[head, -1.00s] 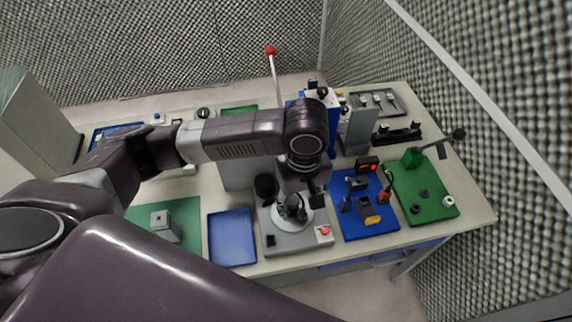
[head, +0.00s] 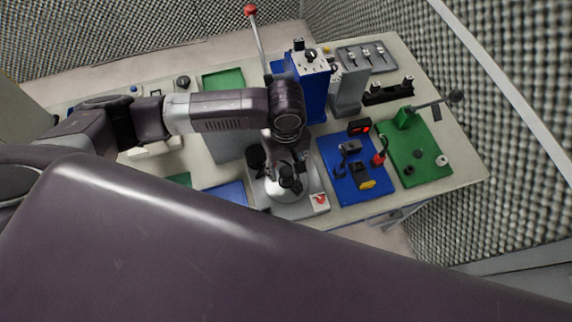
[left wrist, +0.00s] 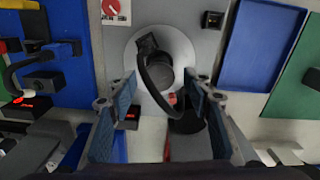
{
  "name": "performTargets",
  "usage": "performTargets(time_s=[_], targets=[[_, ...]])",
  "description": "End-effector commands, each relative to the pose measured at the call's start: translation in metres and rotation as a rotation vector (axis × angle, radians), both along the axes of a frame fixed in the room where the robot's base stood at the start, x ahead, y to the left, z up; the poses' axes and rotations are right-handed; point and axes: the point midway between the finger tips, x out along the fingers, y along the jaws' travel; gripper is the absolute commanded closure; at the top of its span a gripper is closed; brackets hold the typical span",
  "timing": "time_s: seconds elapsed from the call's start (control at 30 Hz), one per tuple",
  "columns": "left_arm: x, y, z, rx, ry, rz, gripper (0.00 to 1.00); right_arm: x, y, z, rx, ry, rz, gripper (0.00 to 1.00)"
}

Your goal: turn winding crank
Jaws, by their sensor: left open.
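A grey station (head: 310,209) near the front of the table bears a white disc (head: 276,192), which also shows in the left wrist view (left wrist: 189,46). A dark curved, crank-like part (left wrist: 150,87) rises from the disc. My left gripper (head: 288,172) is over this station, pointing down. In the left wrist view my left gripper (left wrist: 161,90) is open, with its blue-padded fingers on either side of the curved part. I cannot tell whether a finger touches it. My right gripper is not in view.
A blue board (head: 345,190) with small devices and a green board (head: 430,165) with a lever lie to the right. A tall blue block (head: 312,95) stands behind. A blue tray (head: 229,193) is at the left. My arm link covers the front.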

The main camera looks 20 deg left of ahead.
Motion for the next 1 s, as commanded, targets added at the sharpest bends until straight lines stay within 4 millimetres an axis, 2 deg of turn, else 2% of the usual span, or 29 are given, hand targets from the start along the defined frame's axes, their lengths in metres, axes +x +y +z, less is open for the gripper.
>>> performTargets(time_s=[0.03, 0.1, 0.23, 0.5, 0.6, 1.0], targets=[[0.000, 0.000, -0.001, 0.000, 0.000, 0.000, 0.54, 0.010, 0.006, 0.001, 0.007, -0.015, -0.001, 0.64], [0.000, 0.000, -0.001, 0.000, 0.000, -0.001, 0.54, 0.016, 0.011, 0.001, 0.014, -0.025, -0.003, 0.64], [0.000, 0.000, -0.001, -0.001, -0.001, 0.000, 0.55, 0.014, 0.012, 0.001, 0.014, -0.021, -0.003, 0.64], [0.000, 0.000, -0.001, 0.000, 0.000, 0.000, 0.85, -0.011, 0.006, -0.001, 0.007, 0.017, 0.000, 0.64], [0.000, 0.000, -0.001, 0.000, 0.000, 0.000, 0.96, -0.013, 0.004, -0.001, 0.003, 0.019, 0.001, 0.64], [0.000, -0.001, 0.000, -0.002, 0.000, -0.043, 0.96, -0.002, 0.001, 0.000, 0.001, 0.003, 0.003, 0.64]])
